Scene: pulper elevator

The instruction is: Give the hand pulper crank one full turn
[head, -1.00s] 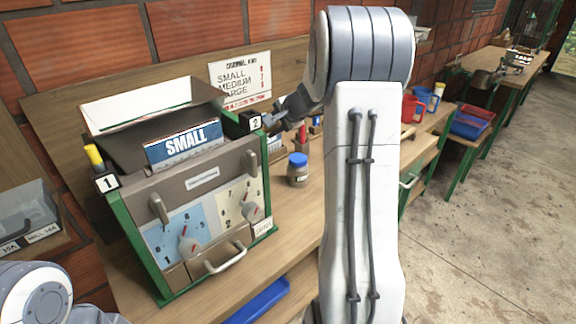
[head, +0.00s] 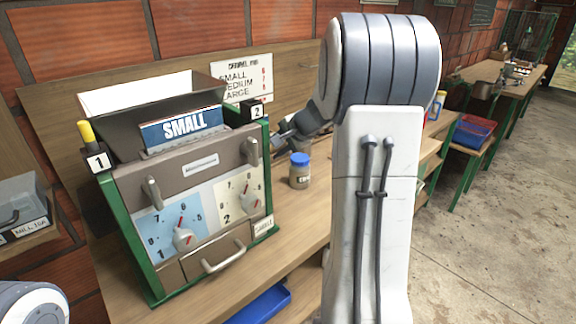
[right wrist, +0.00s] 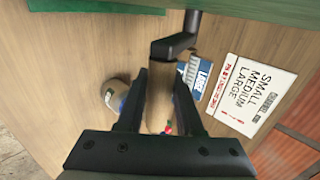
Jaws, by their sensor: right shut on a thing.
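The hand pulper (head: 195,172) is a brown and green machine with a hopper (head: 137,97), a SMALL sign and two dials. It stands on the wooden bench. The dark crank arm (right wrist: 193,24) shows at its side in the right wrist view, with its grip (right wrist: 174,47) at the fingertips. My right gripper (head: 283,140) is at the pulper's right side, below label 2; the jaws (right wrist: 162,75) are shut on the crank grip. In the head view the crank is mostly hidden. My left gripper is out of view.
A jar with a blue lid (head: 299,171) stands on the bench (head: 285,215), close to my right arm. A blue tray (head: 262,305) is below. The floor at the right is clear.

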